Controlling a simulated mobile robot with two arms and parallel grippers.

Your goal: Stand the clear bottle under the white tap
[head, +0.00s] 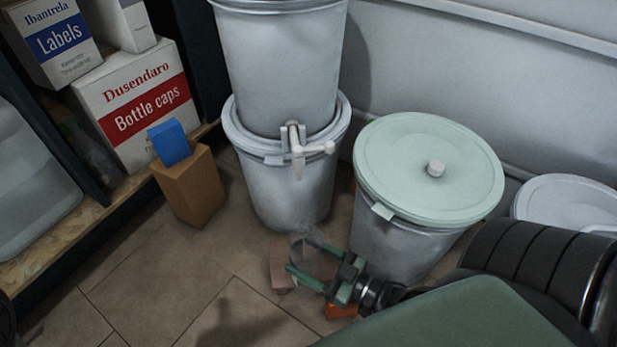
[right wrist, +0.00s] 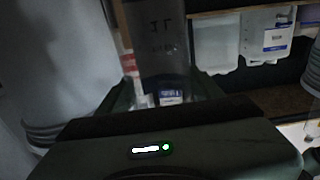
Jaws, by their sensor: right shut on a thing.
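The white tap (head: 297,150) sticks out from the front of the stacked white drums (head: 285,185) in the middle of the head view. My right gripper (head: 298,254) is below the tap, in front of the lower drum, with its green fingers pointing left. It is shut on the clear bottle (head: 302,246), which is faint and hard to outline in the head view. In the right wrist view the bottle (right wrist: 158,45) looks grey and see-through, with a 1L mark, between the fingers. Whether its base touches anything cannot be told. My left gripper is not in view.
A drum with a pale green lid (head: 425,165) stands right of the tap, close to my right arm. A brown carton with a blue top (head: 190,190) stands to the left. A shelf holds a Bottle caps box (head: 140,105). The tiled floor (head: 150,270) is clear at front left.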

